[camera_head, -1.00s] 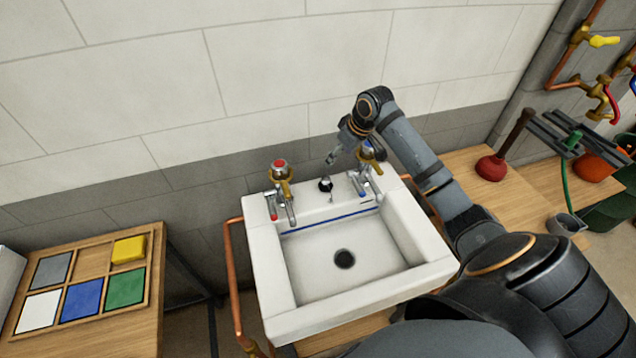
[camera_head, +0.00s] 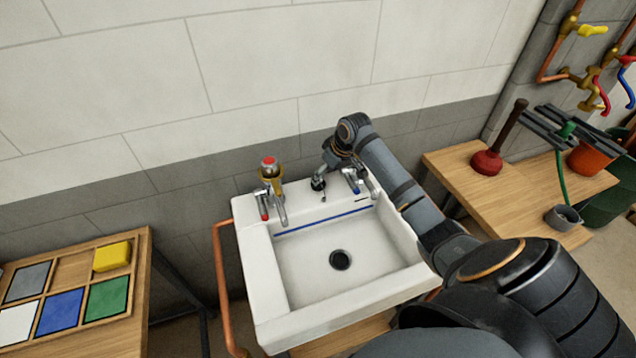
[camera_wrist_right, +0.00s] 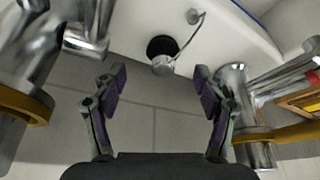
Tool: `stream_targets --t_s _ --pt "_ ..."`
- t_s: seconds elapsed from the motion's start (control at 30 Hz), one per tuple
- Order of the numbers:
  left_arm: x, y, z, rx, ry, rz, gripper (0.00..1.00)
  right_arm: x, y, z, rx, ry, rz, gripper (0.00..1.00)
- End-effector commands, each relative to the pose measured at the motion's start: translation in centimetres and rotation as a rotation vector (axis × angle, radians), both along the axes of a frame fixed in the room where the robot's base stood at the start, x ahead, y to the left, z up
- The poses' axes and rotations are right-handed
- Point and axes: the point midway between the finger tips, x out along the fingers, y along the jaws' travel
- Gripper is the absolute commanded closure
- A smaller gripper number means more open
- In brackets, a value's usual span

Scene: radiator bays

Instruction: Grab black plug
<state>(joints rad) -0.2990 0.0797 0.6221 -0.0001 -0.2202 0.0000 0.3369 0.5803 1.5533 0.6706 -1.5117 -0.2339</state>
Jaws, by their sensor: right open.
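The black plug (camera_head: 318,184) sits on the sink's back ledge between the two taps. In the right wrist view the black plug (camera_wrist_right: 161,46) shows a round black disc with a metal knob, and a thin chain runs from it to a small fitting (camera_wrist_right: 194,16). My right gripper (camera_head: 322,172) is right at the plug, partly hidden by its own wrist in the head view. In the wrist view the right gripper (camera_wrist_right: 162,95) is open, with one finger on each side of the plug's line and nothing between them. My left gripper is not in view.
The white sink (camera_head: 285,320) has a left tap (camera_head: 270,180) and a right tap (camera_head: 356,180) close beside the gripper. The tiled wall stands behind. A wooden table (camera_head: 130,335) with coloured blocks is at left. A plunger (camera_head: 488,162) stands on the right-hand table.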

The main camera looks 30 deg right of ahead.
Motion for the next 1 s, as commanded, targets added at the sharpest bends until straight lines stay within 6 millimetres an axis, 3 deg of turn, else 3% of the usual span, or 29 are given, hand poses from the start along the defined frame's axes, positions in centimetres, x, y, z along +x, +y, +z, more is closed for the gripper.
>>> stream_targets --t_s 0.33,0.6,1.0 --pt "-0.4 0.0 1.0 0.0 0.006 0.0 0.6 2.1 1.0 -4.1 0.002 0.0 -0.001 0.28" --pt "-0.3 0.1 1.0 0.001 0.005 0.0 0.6 2.2 1.0 -4.6 -0.001 0.0 0.0 0.28" --pt "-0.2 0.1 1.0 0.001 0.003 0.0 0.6 2.2 1.0 -4.6 -0.001 0.0 0.0 0.82"
